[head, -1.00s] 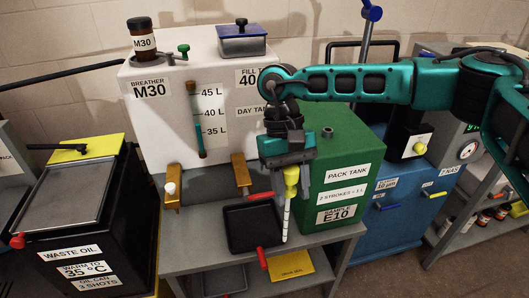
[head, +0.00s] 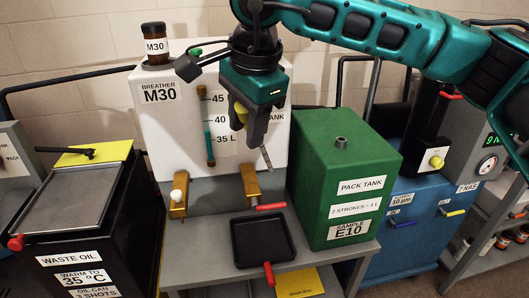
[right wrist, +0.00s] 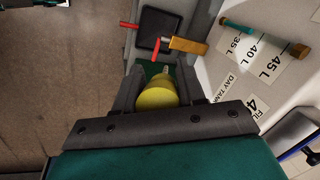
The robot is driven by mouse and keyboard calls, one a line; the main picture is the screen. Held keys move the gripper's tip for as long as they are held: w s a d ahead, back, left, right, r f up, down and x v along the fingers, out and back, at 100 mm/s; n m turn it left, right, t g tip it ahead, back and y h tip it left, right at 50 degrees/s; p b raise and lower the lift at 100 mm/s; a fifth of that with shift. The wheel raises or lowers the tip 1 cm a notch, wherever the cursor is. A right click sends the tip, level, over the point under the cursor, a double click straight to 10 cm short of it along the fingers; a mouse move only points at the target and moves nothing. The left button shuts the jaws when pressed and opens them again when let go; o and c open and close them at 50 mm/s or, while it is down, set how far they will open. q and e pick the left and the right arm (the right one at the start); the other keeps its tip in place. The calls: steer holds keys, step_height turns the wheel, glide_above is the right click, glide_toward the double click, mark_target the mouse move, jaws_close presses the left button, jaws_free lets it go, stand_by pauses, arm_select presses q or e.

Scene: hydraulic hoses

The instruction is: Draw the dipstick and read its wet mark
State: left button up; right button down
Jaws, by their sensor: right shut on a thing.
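My right gripper (head: 252,132) is shut on the yellow handle of the dipstick (head: 240,113). It holds the dipstick in the air in front of the white day tank (head: 185,135). A short length of the stick (head: 267,158) shows below the fingers, tilted, its tip down to the right; any wet mark on it is too small to tell. In the right wrist view the yellow handle (right wrist: 156,94) sits between the two fingers and hides most of the stick. The green pack tank (head: 325,165), with a small round port (head: 341,143) on top, stands to the right. My left gripper is not in view.
A black tray (head: 263,240) sits on the grey bench below the gripper, beside brass taps (head: 249,184) (head: 178,195). A black waste oil bin (head: 75,220) stands at left, a blue unit (head: 405,215) at right. A brown M30 jar (head: 154,45) is on the day tank.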

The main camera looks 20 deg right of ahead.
arm_select(q)
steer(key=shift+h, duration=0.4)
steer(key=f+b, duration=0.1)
steer(key=b, duration=0.1)
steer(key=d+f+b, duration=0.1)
steer(key=b, duration=0.1)
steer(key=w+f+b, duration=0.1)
steer(key=b, duration=0.1)
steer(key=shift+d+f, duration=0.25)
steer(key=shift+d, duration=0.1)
arm_select(e)
steer(key=s+a+r+m+t+y, duration=0.1)
steer(key=s+a+r+m+t, duration=0.1)
steer(key=r+m, duration=0.5)
steer(key=s+a+r+m+t+y, duration=0.2)
steer(key=s+a+r+m+t, duration=0.1)
steer(key=r, duration=0.5)
steer(key=s+a+r+m+t+y, duration=0.2)
steer(key=s+a+r+m+t, duration=0.1)
steer(key=r+m, duration=0.4)
steer(key=a+m+t, duration=0.1)
steer(key=m+t, duration=0.1)
steer(key=m, duration=0.1)
steer(key=shift+s+a+r+m, duration=0.2)
steer(key=shift+s+r+m, duration=0.05)
steer(key=shift+m, duration=0.05)
